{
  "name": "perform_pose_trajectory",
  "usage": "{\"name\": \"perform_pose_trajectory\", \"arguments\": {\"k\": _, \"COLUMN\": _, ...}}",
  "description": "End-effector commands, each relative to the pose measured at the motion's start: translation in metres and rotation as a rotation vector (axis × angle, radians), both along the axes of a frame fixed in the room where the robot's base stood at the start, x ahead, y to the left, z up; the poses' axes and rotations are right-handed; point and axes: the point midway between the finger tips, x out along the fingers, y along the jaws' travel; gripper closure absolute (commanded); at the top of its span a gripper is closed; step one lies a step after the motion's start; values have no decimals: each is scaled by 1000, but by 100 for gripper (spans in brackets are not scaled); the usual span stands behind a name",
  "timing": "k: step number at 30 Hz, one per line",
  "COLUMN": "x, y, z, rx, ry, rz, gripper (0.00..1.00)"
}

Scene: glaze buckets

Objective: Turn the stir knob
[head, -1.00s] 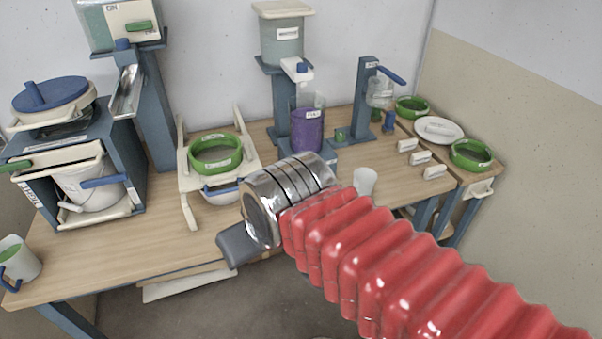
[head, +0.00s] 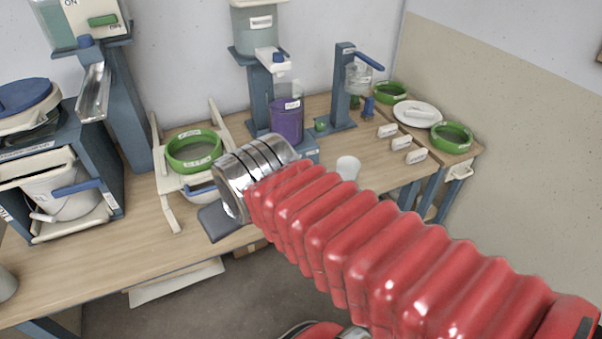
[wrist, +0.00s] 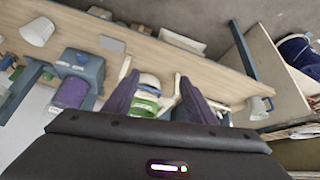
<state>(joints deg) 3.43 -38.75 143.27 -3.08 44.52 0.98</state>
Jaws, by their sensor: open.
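No knob can be made out clearly as the stir knob; labels are too small to read. A stand with a purple container (head: 287,122) is at the back middle of the table in the head view. It also shows at left in the wrist view (wrist: 70,92). A small green knob-like part (head: 320,125) sits beside it, by a blue post stand. My gripper (wrist: 160,76) is open and empty, its two purple fingers apart. A green ring (wrist: 145,104) on a pale frame shows between and beyond them.
The wooden table (head: 110,255) has bare space at front left. A white cup (head: 348,167) stands right of my wrist. A white bucket (head: 62,192) in a blue frame is at left. Green rings and a white plate (head: 418,114) lie at right.

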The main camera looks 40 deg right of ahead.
Motion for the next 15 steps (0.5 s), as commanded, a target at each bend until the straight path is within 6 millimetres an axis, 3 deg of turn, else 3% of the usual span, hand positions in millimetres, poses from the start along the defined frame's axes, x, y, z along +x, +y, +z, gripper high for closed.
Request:
{"name": "perform_pose_trajectory", "arguments": {"k": 6, "x": 47, "y": -61, "z": -19, "rx": -83, "ry": -74, "rz": -94, "gripper": 49}}
{"name": "perform_pose_trajectory", "arguments": {"k": 15, "x": 94, "y": -145, "z": -50, "rx": -181, "ry": -183, "rz": -164, "gripper": 49}}
